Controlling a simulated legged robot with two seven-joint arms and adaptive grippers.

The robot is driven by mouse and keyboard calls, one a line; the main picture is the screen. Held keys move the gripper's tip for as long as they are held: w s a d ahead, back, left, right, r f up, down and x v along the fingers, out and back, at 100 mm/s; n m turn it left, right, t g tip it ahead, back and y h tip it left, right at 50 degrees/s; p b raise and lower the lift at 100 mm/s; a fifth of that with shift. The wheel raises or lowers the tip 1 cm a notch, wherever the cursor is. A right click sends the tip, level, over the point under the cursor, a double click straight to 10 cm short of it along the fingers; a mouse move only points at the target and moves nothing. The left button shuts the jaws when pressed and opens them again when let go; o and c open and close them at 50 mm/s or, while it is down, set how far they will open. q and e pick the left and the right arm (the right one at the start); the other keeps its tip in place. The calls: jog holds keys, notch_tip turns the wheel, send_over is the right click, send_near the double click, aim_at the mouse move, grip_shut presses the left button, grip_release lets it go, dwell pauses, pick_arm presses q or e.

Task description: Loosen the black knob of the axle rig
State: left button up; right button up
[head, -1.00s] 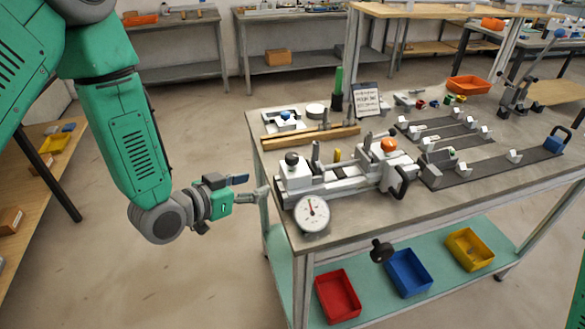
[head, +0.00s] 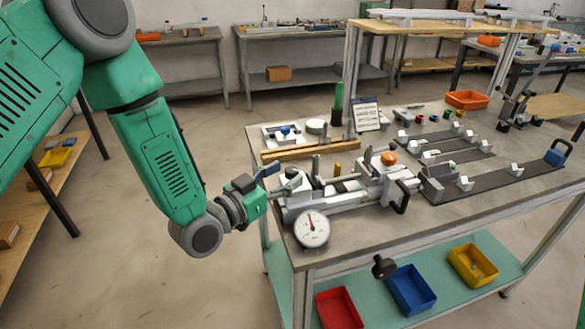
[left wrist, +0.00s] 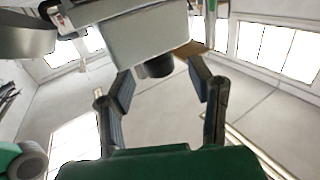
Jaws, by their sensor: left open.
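The axle rig (head: 335,192) is a pale grey fixture along the near left edge of the bench. A dark round knob (left wrist: 154,67) on the grey end block (left wrist: 140,35) shows between and beyond the fingertips. In the head view the gripper largely hides that knob. My right gripper is out of view.
Red (head: 339,308), blue (head: 411,290) and yellow (head: 473,264) bins sit on the lower shelf. A wooden bar (head: 305,149) lies behind the rig. Open floor lies left of the bench.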

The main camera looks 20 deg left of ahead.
pick_arm(q)
jog(key=shift+x, duration=1.35)
grip_shut()
jog(key=shift+y, duration=0.3)
jog(key=n+t+y, duration=0.1)
jog(key=n+y, duration=0.1)
jog(key=y, duration=0.1)
jog(key=shift+n+t+y, duration=0.3)
jog(key=shift+n, duration=0.1)
jog(key=shift+n+y, duration=1.8)
jog(key=shift+y, duration=1.3)
